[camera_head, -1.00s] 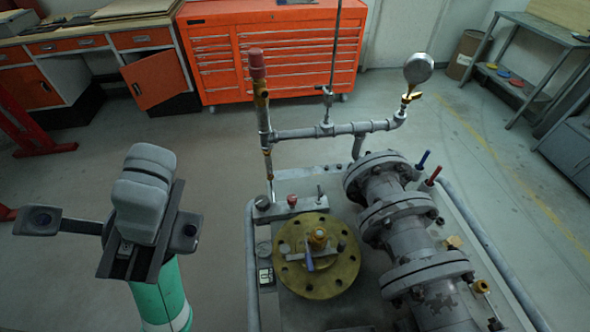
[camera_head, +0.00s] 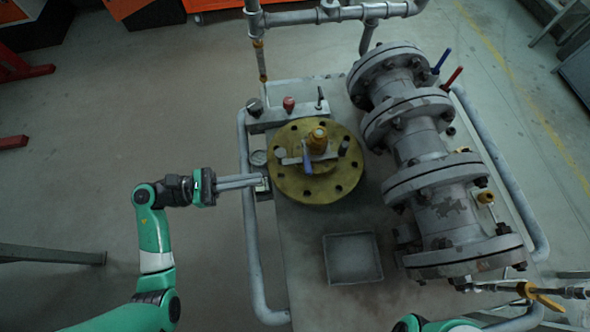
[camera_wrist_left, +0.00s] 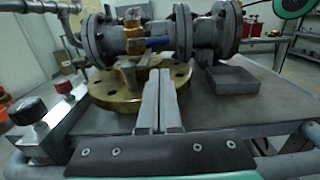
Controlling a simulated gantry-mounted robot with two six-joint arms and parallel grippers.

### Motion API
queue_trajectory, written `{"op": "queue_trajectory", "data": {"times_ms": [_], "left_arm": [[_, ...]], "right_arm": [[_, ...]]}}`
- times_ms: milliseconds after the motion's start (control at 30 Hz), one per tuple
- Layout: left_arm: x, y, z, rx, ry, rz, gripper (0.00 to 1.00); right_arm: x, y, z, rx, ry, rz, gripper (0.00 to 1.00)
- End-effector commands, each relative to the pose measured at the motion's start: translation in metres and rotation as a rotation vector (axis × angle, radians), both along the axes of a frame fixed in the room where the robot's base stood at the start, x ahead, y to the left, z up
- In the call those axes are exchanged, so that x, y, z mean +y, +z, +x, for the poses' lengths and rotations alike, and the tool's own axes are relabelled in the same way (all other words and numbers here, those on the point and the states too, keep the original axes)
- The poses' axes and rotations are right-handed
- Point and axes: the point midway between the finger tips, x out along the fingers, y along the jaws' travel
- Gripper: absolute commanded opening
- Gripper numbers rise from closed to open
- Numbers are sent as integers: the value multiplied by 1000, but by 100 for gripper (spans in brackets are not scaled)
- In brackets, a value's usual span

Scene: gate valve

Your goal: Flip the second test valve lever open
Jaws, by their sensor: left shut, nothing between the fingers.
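A blue lever (camera_head: 307,163) sits on the brass valve (camera_head: 318,140) at the centre of the round brass flange (camera_head: 290,186). The blue lever also shows in the left wrist view (camera_wrist_left: 158,42), beyond my fingers. My left gripper (camera_head: 262,180) is shut and empty, pointing right at the flange's left side. Its closed fingers fill the middle of the left wrist view (camera_wrist_left: 160,105). A second blue lever (camera_head: 441,60) and a red lever (camera_head: 452,78) stand right of the grey flanged pipe. A yellow lever (camera_head: 540,297) is at the lower right. My right gripper is not visible.
The grey flanged pipe (camera_head: 418,145) runs along the skid's right side. A rail (camera_head: 250,240) edges the skid's left side. A shallow square tray (camera_head: 352,258) is below the flange. A red knob (camera_head: 289,104) stands behind it. Open floor lies left.

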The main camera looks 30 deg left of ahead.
Motion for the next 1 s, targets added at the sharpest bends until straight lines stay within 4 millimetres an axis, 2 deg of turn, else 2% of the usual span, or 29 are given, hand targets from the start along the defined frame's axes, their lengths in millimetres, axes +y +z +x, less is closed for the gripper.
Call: {"op": "queue_trajectory", "data": {"times_ms": [267, 700, 1000], "left_arm": [[-10, 1, 8, -1, -5, 1, 0], [-68, 4, 59, -2, -7, 1, 0], [-75, 6, 67, -1, -1, 0, 0]], "right_arm": [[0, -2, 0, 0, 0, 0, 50], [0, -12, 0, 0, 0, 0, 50], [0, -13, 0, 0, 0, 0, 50]]}}
